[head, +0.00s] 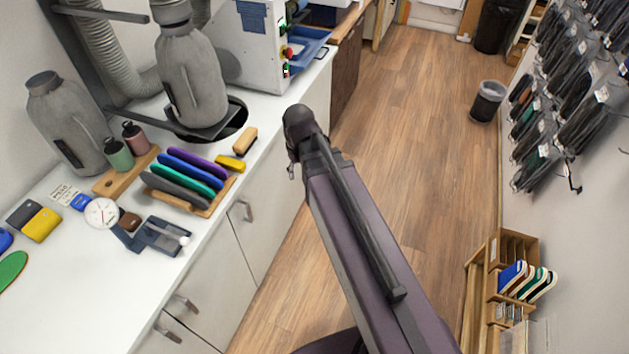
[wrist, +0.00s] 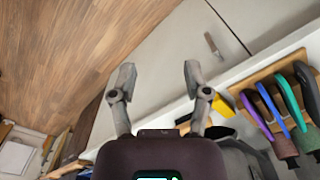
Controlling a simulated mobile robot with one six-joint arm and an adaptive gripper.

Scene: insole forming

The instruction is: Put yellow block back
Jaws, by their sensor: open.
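A small yellow block (head: 231,163) lies on the white counter, beside the right end of a wooden rack of insoles and near the counter's front edge. In the wrist view the yellow block (wrist: 222,105) shows just right of my right finger, partly hidden by it. Another yellow block (head: 41,224) lies farther left on the counter, against a dark grey one. My gripper (wrist: 158,78) is open and empty, its fingers spread in front of the cabinet doors and floor. In the head view my arm hides most or all of the gripper.
The wooden rack (head: 216,205) holds several coloured insoles. A wooden-backed brush (head: 244,141) lies behind the yellow block. Grey bottles (head: 190,85), a dial gauge (head: 101,212) and a white machine (head: 250,45) stand on the counter. The floor (head: 410,130) is clear.

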